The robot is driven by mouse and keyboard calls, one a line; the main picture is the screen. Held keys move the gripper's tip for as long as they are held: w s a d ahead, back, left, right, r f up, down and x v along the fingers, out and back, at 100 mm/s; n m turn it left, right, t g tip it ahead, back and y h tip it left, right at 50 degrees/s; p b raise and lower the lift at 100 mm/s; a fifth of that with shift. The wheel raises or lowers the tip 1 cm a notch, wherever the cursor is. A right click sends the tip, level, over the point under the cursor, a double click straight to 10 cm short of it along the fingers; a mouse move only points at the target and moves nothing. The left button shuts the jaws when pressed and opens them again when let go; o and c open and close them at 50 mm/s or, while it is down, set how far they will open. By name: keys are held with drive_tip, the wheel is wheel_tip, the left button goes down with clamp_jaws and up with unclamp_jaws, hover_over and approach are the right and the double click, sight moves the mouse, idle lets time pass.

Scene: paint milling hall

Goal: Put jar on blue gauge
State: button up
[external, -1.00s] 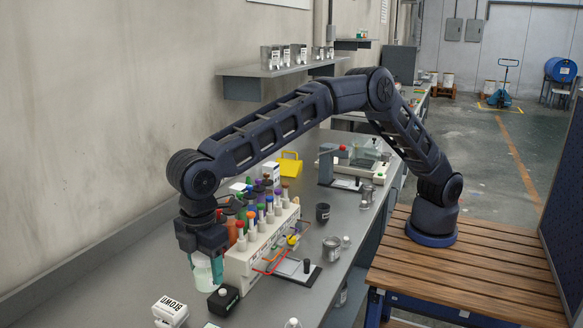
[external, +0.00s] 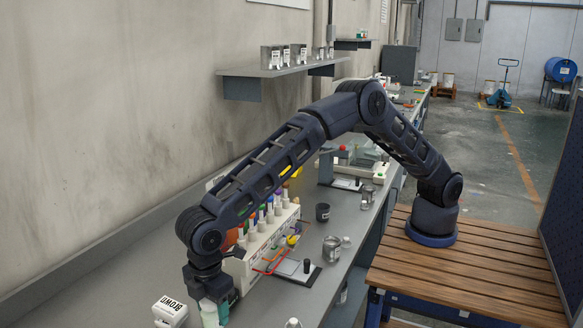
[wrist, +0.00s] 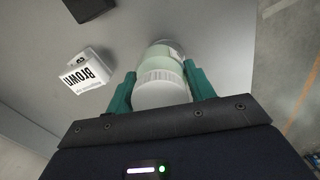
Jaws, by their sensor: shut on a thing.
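My gripper (external: 211,298) is at the front left of the bench, in front of the white rack. In the wrist view its teal fingers (wrist: 160,78) are shut on the jar (wrist: 163,66), one on each side. The jar has a ribbed white lid and a pale green body. In the external view the jar (external: 211,316) shows only partly below my gripper, near the bottom edge. I cannot tell whether it touches the bench.
A white box marked BROWN (external: 170,311) stands left of my gripper; it also shows in the wrist view (wrist: 87,72). The white rack (external: 262,240) holds several coloured-top bottles. Metal tins (external: 332,250) and a dark cup (external: 322,212) stand along the bench's right side.

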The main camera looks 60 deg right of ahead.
drive_tip(key=o, duration=1)
drive_tip(key=shift+o, duration=0.2)
wheel_tip(320, 180, up, 12)
drive_tip(key=shift+r, duration=0.1)
